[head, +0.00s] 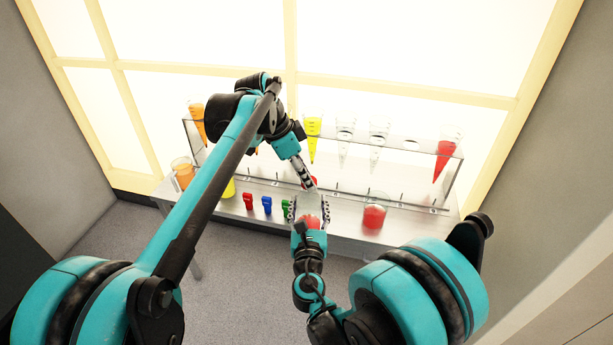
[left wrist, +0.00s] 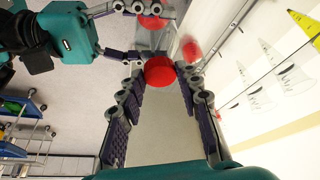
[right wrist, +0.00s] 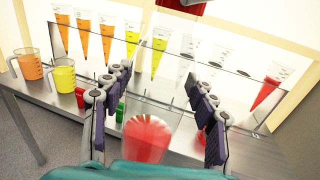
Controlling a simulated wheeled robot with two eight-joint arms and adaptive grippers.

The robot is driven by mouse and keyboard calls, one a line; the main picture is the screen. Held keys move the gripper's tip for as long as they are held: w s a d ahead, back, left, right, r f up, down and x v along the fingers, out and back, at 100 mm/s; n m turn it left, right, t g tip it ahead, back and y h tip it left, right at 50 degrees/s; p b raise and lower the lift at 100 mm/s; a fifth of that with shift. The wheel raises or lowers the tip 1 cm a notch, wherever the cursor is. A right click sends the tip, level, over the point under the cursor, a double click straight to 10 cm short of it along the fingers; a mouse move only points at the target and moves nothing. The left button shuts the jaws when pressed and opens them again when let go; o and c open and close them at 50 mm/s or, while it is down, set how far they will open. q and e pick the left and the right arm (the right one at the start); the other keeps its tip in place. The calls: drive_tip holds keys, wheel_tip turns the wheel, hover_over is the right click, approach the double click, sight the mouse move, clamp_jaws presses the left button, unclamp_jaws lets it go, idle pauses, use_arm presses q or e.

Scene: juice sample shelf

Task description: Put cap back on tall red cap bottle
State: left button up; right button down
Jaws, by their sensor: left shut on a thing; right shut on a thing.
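A clear bottle with red juice (head: 313,222) is between the fingers of my right gripper (head: 309,209), which is shut on it. It also shows in the right wrist view (right wrist: 147,138), with no cap seen on its top. My left gripper (head: 308,183) is shut on a red cap, clearest in the left wrist view (left wrist: 159,71) between the fingertips. The cap also shows at the top edge of the right wrist view (right wrist: 184,5). In the head view, the left gripper is just above and beyond the bottle, apart from it. The exact gap is unclear.
A metal table (head: 342,225) carries a clear rack (head: 400,168) of cone tubes. A beaker of red juice (head: 374,213) stands at right. An orange jug (head: 184,174) stands at left. Blue (head: 267,204) and red (head: 248,200) small items are near the front edge.

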use_arm(q)
drive_tip(key=m+g, duration=0.1)
drive_tip(key=m, duration=0.1)
drive_tip(key=m+g, duration=0.1)
drive_tip(key=m, duration=0.2)
drive_tip(key=shift+w, duration=0.4)
drive_tip(key=m+g, duration=0.1)
drive_tip(key=m, duration=0.2)
drive_tip(key=shift+w, duration=0.1)
drive_tip(key=m, duration=0.1)
drive_tip(key=m+g+y, duration=0.1)
drive_tip(key=m, duration=0.1)
drive_tip(key=m+g, duration=0.1)
drive_tip(key=m, duration=0.1)
drive_tip(key=shift+w+d+f+y, duration=0.1)
drive_tip(key=shift+w+d+y, duration=0.1)
drive_tip(key=shift+d+y, duration=0.1)
drive_tip(key=m, duration=0.2)
drive_tip(key=m+y, duration=0.1)
drive_tip(key=m, duration=0.2)
drive_tip(key=shift+d+g+y, duration=0.15)
drive_tip(key=shift+g+y, duration=0.15)
drive_tip(key=shift+g, duration=0.1)
drive_tip(key=m+y, duration=0.1)
drive_tip(key=m, duration=0.3)
drive_tip(key=o, duration=0.7)
